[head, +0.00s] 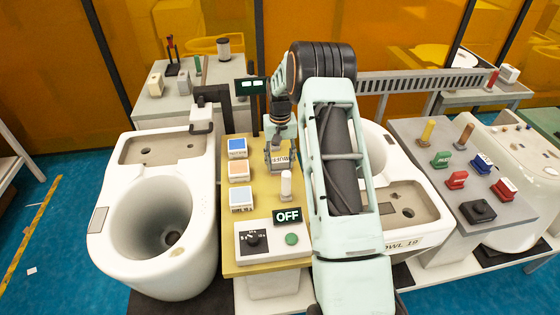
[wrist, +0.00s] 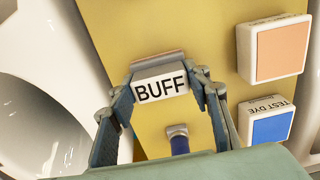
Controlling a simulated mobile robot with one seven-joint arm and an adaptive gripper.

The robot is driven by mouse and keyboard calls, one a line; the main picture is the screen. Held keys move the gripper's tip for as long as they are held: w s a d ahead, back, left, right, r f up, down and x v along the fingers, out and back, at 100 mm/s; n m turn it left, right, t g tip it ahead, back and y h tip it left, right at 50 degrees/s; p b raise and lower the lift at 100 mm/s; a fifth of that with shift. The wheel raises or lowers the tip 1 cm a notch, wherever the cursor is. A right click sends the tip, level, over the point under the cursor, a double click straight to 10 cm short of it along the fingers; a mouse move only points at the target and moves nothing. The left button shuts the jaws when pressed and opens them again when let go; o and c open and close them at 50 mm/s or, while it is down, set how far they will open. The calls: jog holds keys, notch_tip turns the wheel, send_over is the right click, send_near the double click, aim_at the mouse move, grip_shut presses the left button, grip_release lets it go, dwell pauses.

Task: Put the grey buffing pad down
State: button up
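The buffing pad (wrist: 160,86) is a small block with a white face marked BUFF and a grey edge. In the wrist view it sits between my gripper's (wrist: 160,92) two fingertips, which press against its ends. In the head view my gripper (head: 280,149) points down over the yellow worktop (head: 262,215), with the pad (head: 280,160) at its tips. I cannot tell whether the pad touches the worktop. My arm hides part of the worktop's right side.
Blue, orange and light blue-topped blocks (head: 237,148) line the worktop's left side. A white upright peg (head: 286,186) and a control box (head: 270,238) with an OFF sign stand in front. White toilet bowls (head: 160,215) flank the worktop. Some bare yellow surface lies between.

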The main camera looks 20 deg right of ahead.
aim_at(280, 159)
jog(key=o, duration=0.5)
notch_tip(280, 159, up, 12)
jog(key=shift+r+b, duration=0.2)
jog(key=shift+b, duration=0.3)
